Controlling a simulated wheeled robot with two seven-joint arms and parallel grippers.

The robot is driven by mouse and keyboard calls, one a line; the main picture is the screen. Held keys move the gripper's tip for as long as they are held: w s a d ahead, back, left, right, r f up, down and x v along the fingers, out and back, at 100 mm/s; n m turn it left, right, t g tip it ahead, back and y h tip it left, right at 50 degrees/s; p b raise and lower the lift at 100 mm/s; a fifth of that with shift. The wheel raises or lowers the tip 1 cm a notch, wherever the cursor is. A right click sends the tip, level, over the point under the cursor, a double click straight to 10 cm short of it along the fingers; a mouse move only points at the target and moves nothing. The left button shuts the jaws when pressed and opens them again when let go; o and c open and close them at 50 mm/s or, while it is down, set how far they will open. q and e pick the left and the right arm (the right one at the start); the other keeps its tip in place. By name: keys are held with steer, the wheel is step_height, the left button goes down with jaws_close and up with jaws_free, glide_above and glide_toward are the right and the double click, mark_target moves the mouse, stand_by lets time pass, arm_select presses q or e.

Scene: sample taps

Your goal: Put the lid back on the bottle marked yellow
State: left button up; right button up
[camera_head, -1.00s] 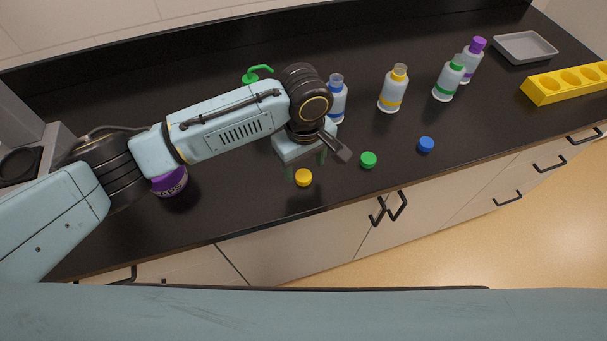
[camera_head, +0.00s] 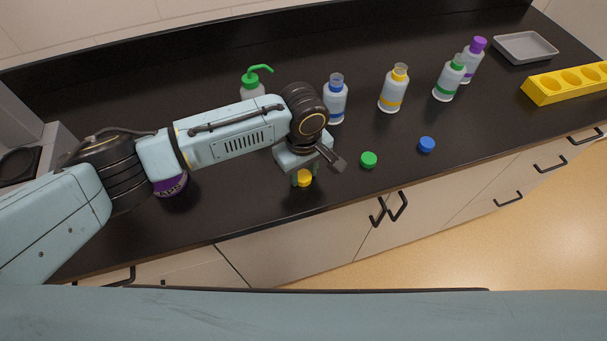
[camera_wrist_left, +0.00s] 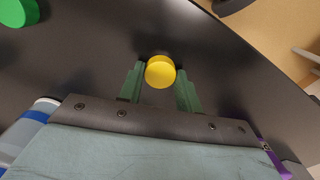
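The yellow lid (camera_head: 304,178) lies on the dark counter near its front edge. My left gripper (camera_head: 304,181) is lowered over it, with one finger on each side. In the left wrist view the yellow lid (camera_wrist_left: 160,72) sits between the tips of the open green fingers (camera_wrist_left: 160,80), with a narrow gap visible at least on the right. The bottle marked yellow (camera_head: 393,92) stands upright and lidless at the back, with a yellow band and a yellowish neck. My right gripper is not in view.
A green lid (camera_head: 368,160) and a blue lid (camera_head: 427,144) lie to the right. Open blue-marked (camera_head: 335,102) and green-marked (camera_head: 448,80) bottles, a purple-capped bottle (camera_head: 473,62), a green-nozzled bottle (camera_head: 252,88), a yellow rack (camera_head: 540,92) and a grey tray (camera_head: 524,47) stand around.

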mark_target(300, 174)
arm_select(q)
steer(key=shift+c, duration=0.8)
step_height(300, 174, up, 10)
steer(key=shift+r+p, duration=0.1)
steer(key=shift+p, duration=0.35)
steer(key=a+m+b, duration=0.2)
steer(key=a, duration=0.4)
steer(key=a+r+m+b, duration=0.1)
steer(key=a+m+b, duration=0.1)
steer(key=a, duration=0.5)
steer(key=a+m+b, duration=0.2)
steer(key=a, duration=0.5)
steer(key=shift+r+m, duration=0.3)
steer(key=shift+r, duration=0.1)
